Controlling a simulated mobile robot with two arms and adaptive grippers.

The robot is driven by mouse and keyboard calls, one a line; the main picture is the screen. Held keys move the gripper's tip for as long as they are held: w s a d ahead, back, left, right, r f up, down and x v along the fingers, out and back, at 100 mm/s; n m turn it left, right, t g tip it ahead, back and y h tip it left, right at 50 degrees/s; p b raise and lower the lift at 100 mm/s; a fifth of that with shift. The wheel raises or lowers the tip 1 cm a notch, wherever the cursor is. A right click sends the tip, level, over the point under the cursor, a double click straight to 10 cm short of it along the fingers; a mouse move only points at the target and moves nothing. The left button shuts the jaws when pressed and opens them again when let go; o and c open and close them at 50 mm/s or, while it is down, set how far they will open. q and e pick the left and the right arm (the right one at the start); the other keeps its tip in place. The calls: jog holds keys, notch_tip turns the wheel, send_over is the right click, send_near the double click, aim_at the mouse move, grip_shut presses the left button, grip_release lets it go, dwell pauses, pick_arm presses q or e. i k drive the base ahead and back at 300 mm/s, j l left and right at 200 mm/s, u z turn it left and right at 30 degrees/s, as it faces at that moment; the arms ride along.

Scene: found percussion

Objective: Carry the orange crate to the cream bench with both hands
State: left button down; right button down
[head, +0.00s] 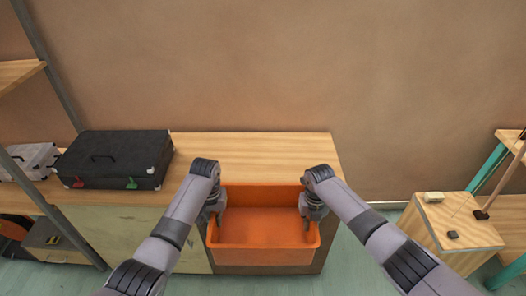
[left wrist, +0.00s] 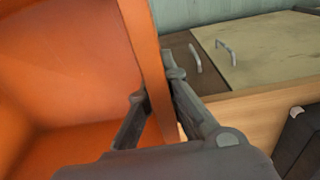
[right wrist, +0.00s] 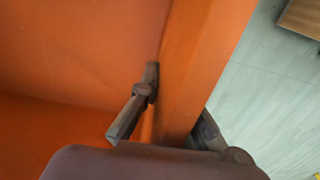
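The orange crate (head: 263,256) is open-topped and looks empty. It is in front of and partly over the front edge of the cream-doored bench (head: 245,145), which has a pale wood top. My left gripper (head: 217,220) is shut on the crate's left wall; the left wrist view shows one finger inside and one outside the wall (left wrist: 145,45). My right gripper (head: 308,220) is shut on the right wall; the right wrist view shows the wall (right wrist: 195,70) between its fingers. The crate looks about level. Its underside is hidden, so I cannot tell whether it touches the bench.
A black case (head: 115,158) stands on the bench top at the left, with a grey case (head: 30,160) beyond it. The bench top between the black case and its right end is bare. A wooden box (head: 455,228) with small items stands at the right.

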aim_at(263, 172)
jog(key=i, duration=1.1)
